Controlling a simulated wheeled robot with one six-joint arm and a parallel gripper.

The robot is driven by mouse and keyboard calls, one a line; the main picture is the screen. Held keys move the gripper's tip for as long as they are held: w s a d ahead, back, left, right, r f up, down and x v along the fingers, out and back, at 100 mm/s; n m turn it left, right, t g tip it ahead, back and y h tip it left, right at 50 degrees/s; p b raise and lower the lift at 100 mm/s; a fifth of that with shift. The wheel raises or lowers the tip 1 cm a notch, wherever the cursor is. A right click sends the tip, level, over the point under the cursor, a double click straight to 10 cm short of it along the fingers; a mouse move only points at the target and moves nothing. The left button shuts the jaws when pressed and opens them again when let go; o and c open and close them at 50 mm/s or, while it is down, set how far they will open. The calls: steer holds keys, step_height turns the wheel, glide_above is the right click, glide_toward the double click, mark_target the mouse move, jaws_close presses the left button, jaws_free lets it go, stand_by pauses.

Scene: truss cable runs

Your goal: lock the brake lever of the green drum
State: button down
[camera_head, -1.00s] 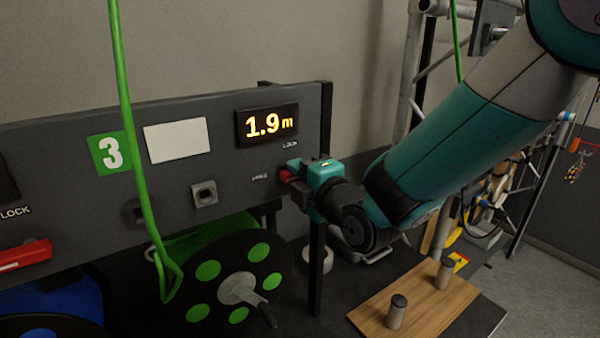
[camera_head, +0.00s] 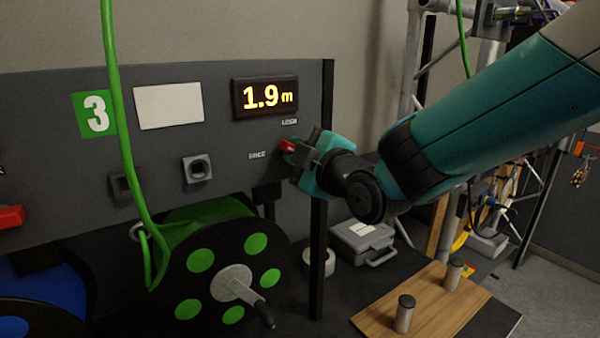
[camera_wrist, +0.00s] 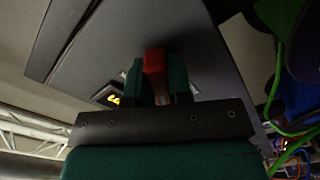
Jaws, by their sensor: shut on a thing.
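The green drum (camera_head: 207,214) sits under the dark panel (camera_head: 225,140), with a crank on its black, green-dotted face. Its brake lever (camera_head: 287,146) is red and sits on the panel's right part, between the LOCK label (camera_head: 289,121) above and the FREE label (camera_head: 257,155) at left. My gripper (camera_head: 298,151) is shut on the lever, its body tilted. In the wrist view the red lever (camera_wrist: 154,66) stands between the two teal fingers (camera_wrist: 156,85). The lever's pivot is hidden by my gripper.
The display (camera_head: 266,97) reads 1.9 m. A green cable (camera_head: 119,110) hangs in front of the panel at left. A blue drum (camera_head: 45,295) is at lower left. A wooden board (camera_head: 425,310) with two pegs, a grey case (camera_head: 362,240) and a tape roll (camera_head: 328,258) are at right.

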steer(key=m+b, duration=0.6)
steer(key=b, duration=0.1)
steer(key=shift+f, duration=0.3)
steer(key=m+b, duration=0.4)
steer(key=m, duration=0.1)
steer(key=shift+r+b, duration=0.2)
steer(key=shift+b, duration=0.1)
steer(key=shift+m, duration=0.4)
steer(key=shift+r, duration=0.15)
steer(key=c, duration=1)
jaws_free()
steer(key=shift+c, duration=0.2)
steer(key=shift+b, duration=0.3)
